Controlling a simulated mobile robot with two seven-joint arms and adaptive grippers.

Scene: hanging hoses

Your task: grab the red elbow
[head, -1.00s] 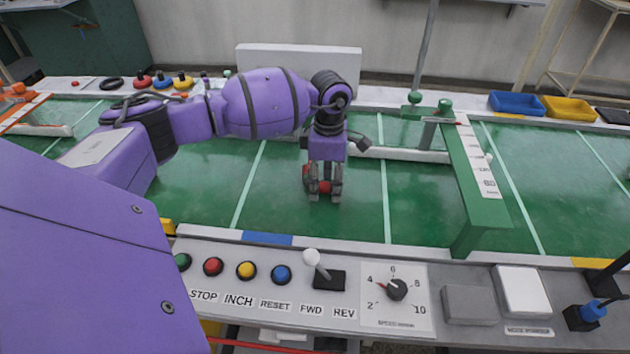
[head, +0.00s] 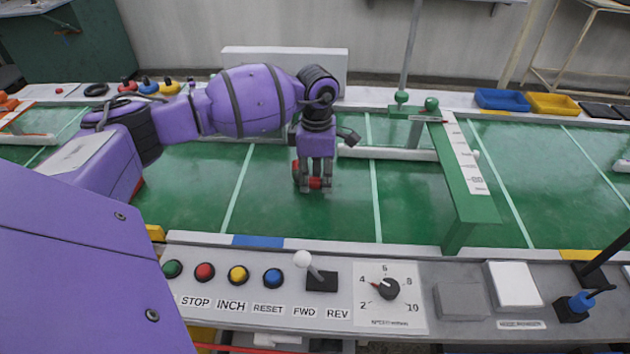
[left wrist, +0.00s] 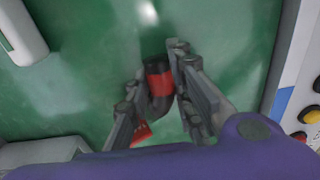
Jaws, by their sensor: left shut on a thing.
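The red elbow (head: 316,183) is on or just above the green belt in the head view, between the fingers of my left gripper (head: 314,184). In the left wrist view the elbow (left wrist: 159,84) shows a red band, a dark bend and another red end lower down. The fingers of my left gripper (left wrist: 165,95) are shut on it from both sides. Whether the elbow touches the belt is hard to tell. My right gripper is not in view.
A green gauge frame (head: 462,180) stands over the belt to the right. A white bar (head: 390,153) lies behind the gripper. The control panel (head: 435,270) with buttons and a lever runs along the front. Blue (head: 502,99) and yellow (head: 553,104) trays stand at the back right.

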